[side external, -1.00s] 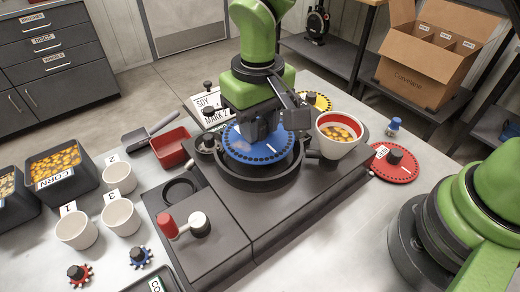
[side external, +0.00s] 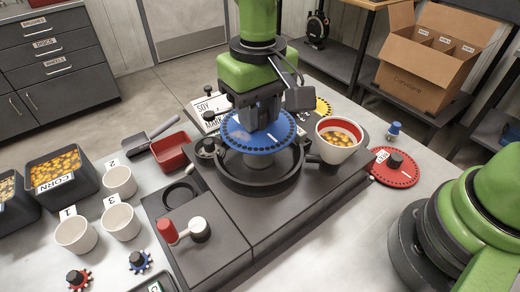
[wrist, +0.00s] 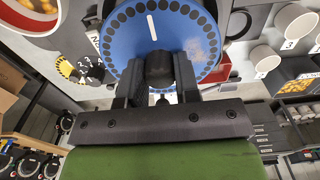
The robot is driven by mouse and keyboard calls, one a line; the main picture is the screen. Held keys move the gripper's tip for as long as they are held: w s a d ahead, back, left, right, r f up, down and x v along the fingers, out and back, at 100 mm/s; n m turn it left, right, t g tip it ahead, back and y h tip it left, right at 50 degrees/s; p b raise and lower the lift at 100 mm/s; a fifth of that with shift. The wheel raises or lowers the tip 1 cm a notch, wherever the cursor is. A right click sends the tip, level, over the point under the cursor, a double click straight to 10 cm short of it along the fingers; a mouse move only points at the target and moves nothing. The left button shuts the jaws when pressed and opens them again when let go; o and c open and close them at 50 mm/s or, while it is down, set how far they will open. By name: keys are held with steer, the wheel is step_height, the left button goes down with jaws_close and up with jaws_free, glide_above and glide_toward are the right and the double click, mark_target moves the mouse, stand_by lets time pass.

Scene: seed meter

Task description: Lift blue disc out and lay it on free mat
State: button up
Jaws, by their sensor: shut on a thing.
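The blue disc (side external: 240,139), with dark holes around its rim and a white line, hangs roughly level above the round black housing (side external: 258,187) of the seed meter. A gap and a light inner part show below it. My gripper (side external: 262,125) is shut on the dark central knob of the disc. In the wrist view the gripper (wrist: 157,78) has a finger on each side of that knob, and the blue disc (wrist: 118,42) fills the upper middle. I cannot make out a free mat.
A cup of seeds (side external: 338,148) stands right of the housing. A red disc (side external: 394,169) lies farther right, a yellow disc (side external: 322,106) behind. A crank with a red handle (side external: 167,228) is front left. White cups (side external: 120,219), a corn bin (side external: 62,168) and a red scoop tray (side external: 171,147) stand left.

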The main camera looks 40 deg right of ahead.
mark_target(260, 110)
steer(key=r, duration=0.5)
steer(key=shift+w+d, duration=0.1)
steer(key=shift+d, duration=0.15)
steer(key=d+m, duration=2.6)
steer(key=m, duration=0.4)
steer(key=shift+s+f, duration=0.2)
steer(key=shift+f, duration=4.6)
steer(key=shift+s+f, duration=0.15)
steer(key=shift+f, duration=4.65)
steer(key=shift+f, duration=0.45)
steer(key=o, duration=1.3)
